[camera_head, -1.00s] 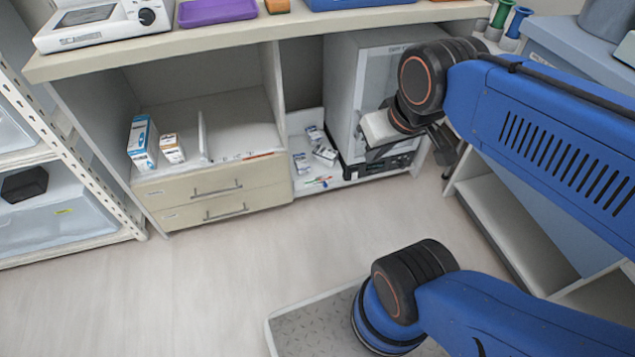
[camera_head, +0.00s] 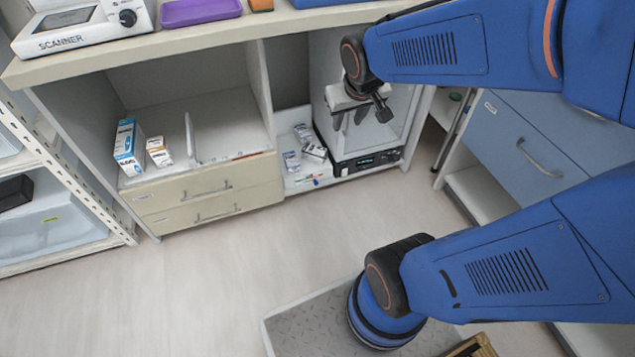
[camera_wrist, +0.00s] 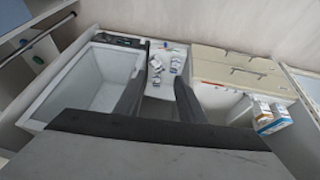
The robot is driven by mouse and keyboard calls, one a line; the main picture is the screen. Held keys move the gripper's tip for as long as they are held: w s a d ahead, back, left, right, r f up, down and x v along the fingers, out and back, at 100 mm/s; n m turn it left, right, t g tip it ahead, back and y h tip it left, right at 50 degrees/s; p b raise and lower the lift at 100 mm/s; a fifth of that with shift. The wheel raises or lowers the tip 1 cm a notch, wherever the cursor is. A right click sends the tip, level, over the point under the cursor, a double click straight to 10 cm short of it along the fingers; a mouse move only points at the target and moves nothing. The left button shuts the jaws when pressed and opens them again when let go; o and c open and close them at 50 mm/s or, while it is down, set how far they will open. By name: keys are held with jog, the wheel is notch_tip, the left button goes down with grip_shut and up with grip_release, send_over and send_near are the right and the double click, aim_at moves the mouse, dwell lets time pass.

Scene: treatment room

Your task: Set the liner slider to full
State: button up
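I cannot make out a part that is surely the liner slider in either view. A pale box-shaped device (camera_head: 398,112) with a dark control panel (camera_head: 366,162) along its lower front stands under the counter. My gripper (camera_head: 363,116) is in front of its upper part and hides some of it. In the wrist view the device (camera_wrist: 62,88) is at left, with its dark panel (camera_wrist: 118,41) at the top. The two dark fingers of my gripper (camera_wrist: 158,92) are spread apart with nothing between them. Contact with the device cannot be told.
Small cartons (camera_head: 314,150) and pens (camera_head: 309,180) lie left of the device. A drawer unit (camera_head: 215,196) with upright boxes (camera_head: 127,148) above it is further left. A scanner (camera_head: 85,22) stands on the counter (camera_head: 200,42). A blue-grey cabinet (camera_head: 520,140) is at right.

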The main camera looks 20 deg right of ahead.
jog(key=w+d+f, duration=0.4)
jog(key=w+f, duration=0.5)
jog(key=w, duration=0.2)
jog(key=y, duration=0.3)
send_over(317, 182)
jog(key=s+d, duration=0.1)
jog(key=s, duration=0.6)
notch_tip(317, 182, down, 34)
jog(key=shift+m, duration=0.4)
jog(key=x, duration=1)
jog(key=d+x, duration=0.1)
jog(key=x, duration=0.4)
jog(key=shift+f, duration=0.45)
